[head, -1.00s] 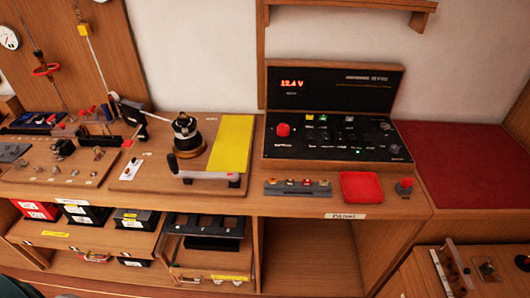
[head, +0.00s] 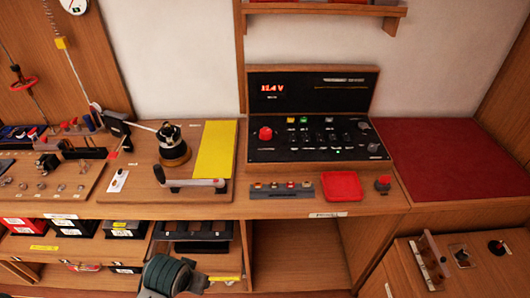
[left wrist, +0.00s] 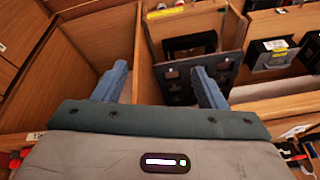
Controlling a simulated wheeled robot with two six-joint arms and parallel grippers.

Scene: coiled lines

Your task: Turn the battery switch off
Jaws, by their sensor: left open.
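A black switch panel (head: 330,138) stands on the counter, with a lit red voltage readout on its upright back. A round red knob (head: 265,133) sits at its left side; it looks like the battery switch, but its marking is too small to read. A smaller red-topped knob (head: 383,183) stands on the counter's front right. My left gripper (head: 172,274) is at the bottom of the head view, below the counter and well away from the panel. In the left wrist view its two blue fingers (left wrist: 160,84) are apart and empty. My right gripper is not in view.
A winch (head: 173,146) with a handle and a yellow plate (head: 216,150) lie left of the panel. A red tray (head: 342,186) and a row of small switches (head: 282,190) lie before it. Shelves with black boxes (head: 125,229) are below. A red mat (head: 450,165) is bare.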

